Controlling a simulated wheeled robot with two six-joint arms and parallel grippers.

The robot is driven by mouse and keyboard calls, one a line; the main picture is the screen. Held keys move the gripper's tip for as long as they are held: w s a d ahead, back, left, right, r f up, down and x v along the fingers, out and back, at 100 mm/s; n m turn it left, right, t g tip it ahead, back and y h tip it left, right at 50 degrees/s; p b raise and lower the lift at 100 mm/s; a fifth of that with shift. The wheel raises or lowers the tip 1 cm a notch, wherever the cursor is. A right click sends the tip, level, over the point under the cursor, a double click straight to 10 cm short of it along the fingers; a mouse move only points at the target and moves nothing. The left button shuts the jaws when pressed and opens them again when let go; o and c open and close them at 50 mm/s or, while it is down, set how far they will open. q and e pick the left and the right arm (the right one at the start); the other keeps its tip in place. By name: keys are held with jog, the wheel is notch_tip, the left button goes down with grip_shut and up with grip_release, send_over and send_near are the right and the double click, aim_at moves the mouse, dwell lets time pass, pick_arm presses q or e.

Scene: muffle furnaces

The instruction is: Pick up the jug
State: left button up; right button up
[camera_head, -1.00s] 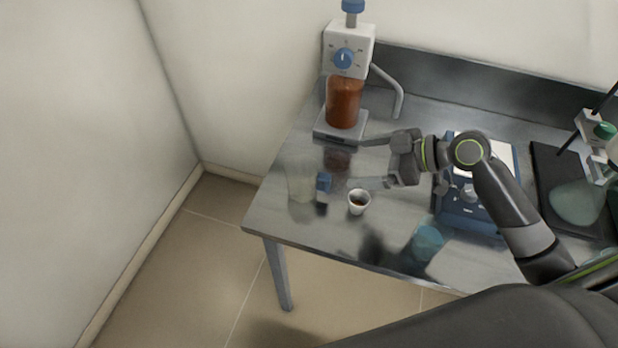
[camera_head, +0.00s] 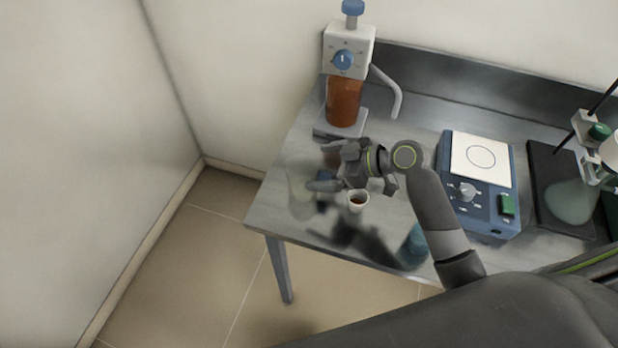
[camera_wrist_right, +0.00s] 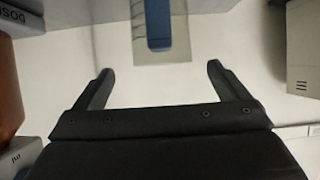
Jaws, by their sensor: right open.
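The clear jug (camera_head: 298,190) stands near the left end of the metal table and is faint against it. Its blue handle is partly hidden by my right gripper in the head view. In the right wrist view the jug's blue handle (camera_wrist_right: 158,25) shows at the top middle, with clear walls around it. My right gripper (camera_head: 320,166) is open and empty, its fingers pointing left toward the handle. In the right wrist view the handle lies ahead of, and roughly centred between, the fingertips (camera_wrist_right: 160,70), apart from them.
A small white cup (camera_head: 357,201) with dark contents stands close under my right gripper. A dispenser bottle with orange-brown liquid (camera_head: 343,103) stands behind. A blue beaker (camera_head: 414,246) is at the front edge, and a blue hotplate (camera_head: 480,185) and a stand are to the right.

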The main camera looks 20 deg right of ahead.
aim_at(289, 171)
jog(key=p+x, duration=0.1)
jog(key=x, duration=0.2)
jog(key=shift+s+a+f, duration=0.1)
jog(key=shift+a+f, duration=0.05)
jog(key=shift+a, duration=0.05)
jog(key=shift+w+a+f+p, duration=0.35)
jog(key=shift+a+f+p, duration=0.05)
jog(key=shift+a, duration=0.05)
jog(key=c, duration=1.1)
jog(key=shift+r+b, duration=1)
jog(key=shift+r, duration=4.05)
jog(key=shift+c, duration=0.2)
